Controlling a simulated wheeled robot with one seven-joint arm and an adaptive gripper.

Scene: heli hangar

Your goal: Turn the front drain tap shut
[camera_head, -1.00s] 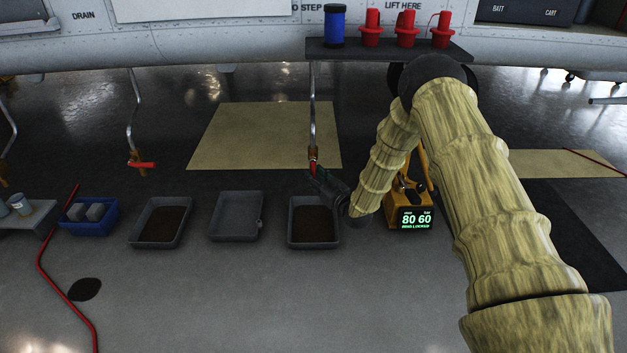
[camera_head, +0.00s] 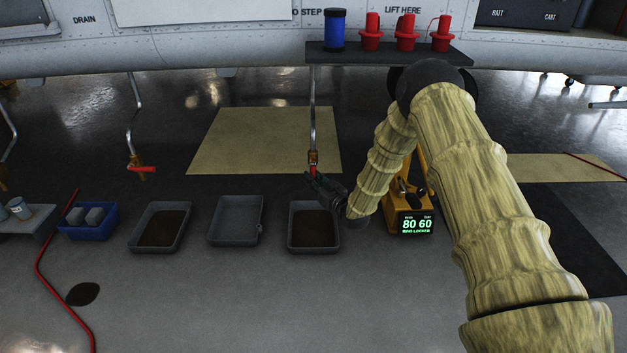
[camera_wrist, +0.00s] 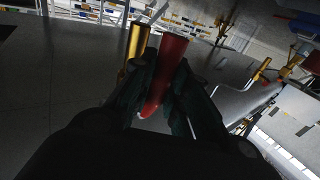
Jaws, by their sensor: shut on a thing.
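A brass drain tap (camera_head: 313,157) hangs at the lower end of a thin metal pipe under the aircraft belly, above the right-hand tray. Its red handle (camera_head: 312,170) points down toward my gripper (camera_head: 320,182). In the wrist view the red handle (camera_wrist: 168,68) sits between my gripper's two dark fingers (camera_wrist: 160,98), which are shut on it. The brass body (camera_wrist: 138,42) shows just left of the handle there. A second brass tap (camera_head: 137,160), further left, has its red handle (camera_head: 146,169) lying sideways.
Grey trays with dark contents stand below at right (camera_head: 314,246) and left (camera_head: 157,246), with an emptier one (camera_head: 233,240) between. A shelf (camera_head: 390,54) holds a blue canister and red plugs.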

